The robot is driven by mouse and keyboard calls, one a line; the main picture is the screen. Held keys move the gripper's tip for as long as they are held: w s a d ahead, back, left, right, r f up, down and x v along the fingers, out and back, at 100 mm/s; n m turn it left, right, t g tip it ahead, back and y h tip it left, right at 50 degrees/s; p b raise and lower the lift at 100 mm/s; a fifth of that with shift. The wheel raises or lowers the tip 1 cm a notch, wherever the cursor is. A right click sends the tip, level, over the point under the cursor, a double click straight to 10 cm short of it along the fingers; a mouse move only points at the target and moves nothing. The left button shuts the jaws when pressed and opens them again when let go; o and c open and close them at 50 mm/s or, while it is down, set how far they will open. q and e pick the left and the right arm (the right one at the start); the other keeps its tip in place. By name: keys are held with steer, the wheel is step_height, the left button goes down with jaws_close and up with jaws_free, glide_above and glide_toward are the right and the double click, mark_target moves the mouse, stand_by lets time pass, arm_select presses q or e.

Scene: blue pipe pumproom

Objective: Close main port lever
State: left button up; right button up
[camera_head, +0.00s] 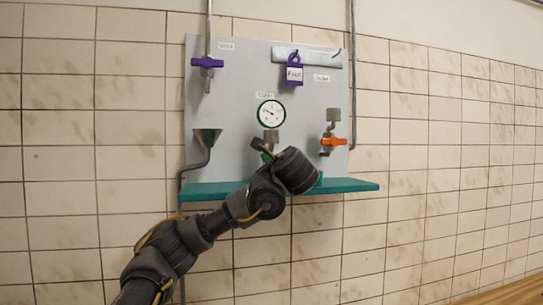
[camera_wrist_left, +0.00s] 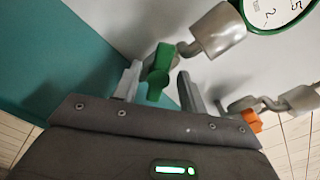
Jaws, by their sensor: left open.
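The main port lever is a green handle (camera_wrist_left: 158,72) on a grey metal fitting below the round gauge. In the left wrist view it stands between the two fingers of my left gripper (camera_wrist_left: 160,80), which is open around it. I cannot tell whether either finger touches it. In the head view my left gripper (camera_head: 262,148) is up at the board below the gauge, and my wrist mostly hides the lever. The grey fitting (camera_head: 271,136) shows just above it. My right gripper is not in view.
A grey board (camera_head: 232,120) on the tiled wall carries a gauge (camera_head: 271,114), a purple lever (camera_head: 207,62), a purple padlock (camera_head: 294,70), an orange lever (camera_head: 333,142) and a funnel (camera_head: 207,137). A teal shelf (camera_head: 350,185) juts out below.

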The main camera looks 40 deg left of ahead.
arm_select(q)
steer(key=shift+w+a, duration=0.25)
steer(key=shift+s, duration=0.1)
jaws_close()
steer(key=shift+f+n+b, duration=0.3)
steer(key=shift+n+b, duration=0.2)
steer(key=shift+b, duration=0.65)
steer(key=shift+r, duration=0.25)
jaws_free()
